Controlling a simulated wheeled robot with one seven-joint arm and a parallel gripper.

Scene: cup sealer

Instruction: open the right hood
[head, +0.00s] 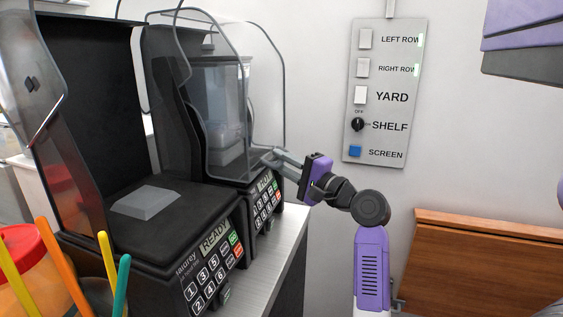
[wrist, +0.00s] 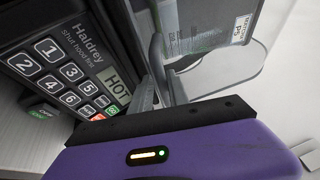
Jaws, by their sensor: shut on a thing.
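The right machine (head: 264,199) is a dark unit with a keypad and a clear hood (head: 262,100) in front of its upper body. The hood's lower front edge hangs close above the keypad housing; I cannot tell whether it touches the base. My gripper (head: 275,157) reaches in from the right and is shut on the hood's lower front edge. In the wrist view the clear hood (wrist: 235,75) rises beyond my fingers, which partly hide the grip. The machine's keypad (wrist: 70,75) and a display reading "HOT" (wrist: 117,82) show at left there.
The left machine (head: 150,232) shows "READY", and its clear hood (head: 35,60) is raised. A red-lidded tub (head: 22,250) and colored sticks stand at front left. A switch panel (head: 386,95) is on the wall. A wooden panel (head: 490,265) is at lower right.

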